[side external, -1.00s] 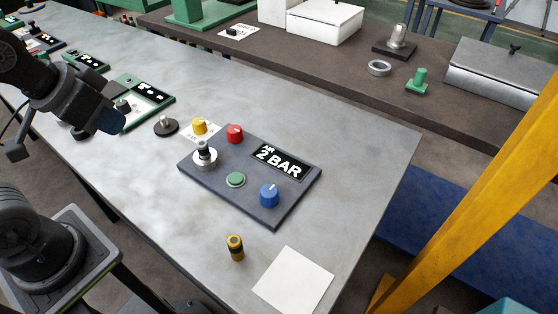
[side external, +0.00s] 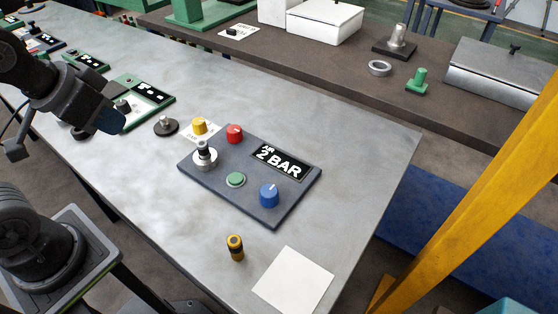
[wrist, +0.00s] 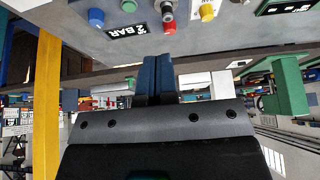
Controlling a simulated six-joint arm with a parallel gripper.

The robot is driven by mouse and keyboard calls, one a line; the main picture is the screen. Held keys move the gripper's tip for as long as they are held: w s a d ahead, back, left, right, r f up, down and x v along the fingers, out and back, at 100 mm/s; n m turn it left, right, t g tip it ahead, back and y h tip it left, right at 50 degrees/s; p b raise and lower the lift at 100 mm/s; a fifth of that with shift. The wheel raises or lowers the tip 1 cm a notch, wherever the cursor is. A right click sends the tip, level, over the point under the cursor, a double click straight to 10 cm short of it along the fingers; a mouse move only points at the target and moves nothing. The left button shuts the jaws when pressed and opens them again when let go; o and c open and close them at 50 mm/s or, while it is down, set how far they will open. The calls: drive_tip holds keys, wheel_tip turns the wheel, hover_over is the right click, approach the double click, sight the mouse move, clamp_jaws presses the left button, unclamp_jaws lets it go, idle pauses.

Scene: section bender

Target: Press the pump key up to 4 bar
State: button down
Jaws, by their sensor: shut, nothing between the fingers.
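A dark blue control panel (side external: 225,203) lies on the grey bench, with a display (side external: 280,162) reading 2 BAR. It carries a green round button (side external: 236,180), a blue knob (side external: 269,195), a red knob (side external: 235,134) and a silver post with a dark top (side external: 204,155). Which one is the pump key is not labelled legibly. My gripper (side external: 112,120) hangs over the bench to the left of the panel, clear of it. In the wrist view, its blue fingers (wrist: 157,75) are together and empty. The display (wrist: 127,31) and red knob (wrist: 169,27) show upside down above them.
A yellow knob (side external: 199,126) stands on a white card behind the panel. A yellow-black cylinder (side external: 235,247) and white sheet (side external: 293,281) are in front. A yellow post (side external: 480,190) stands right.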

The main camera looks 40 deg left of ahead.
idle(0.3)
drive_tip(key=n+t+y, duration=0.1)
drive_tip(key=n+t, duration=0.3)
drive_tip(key=n, duration=2.4)
hover_over(237, 179)
wheel_tip(237, 179, down, 11)
drive_tip(key=shift+r, duration=0.2)
drive_tip(key=shift+f, duration=0.1)
drive_tip(key=shift+f, duration=4.3)
drive_tip(key=shift+f, duration=0.15)
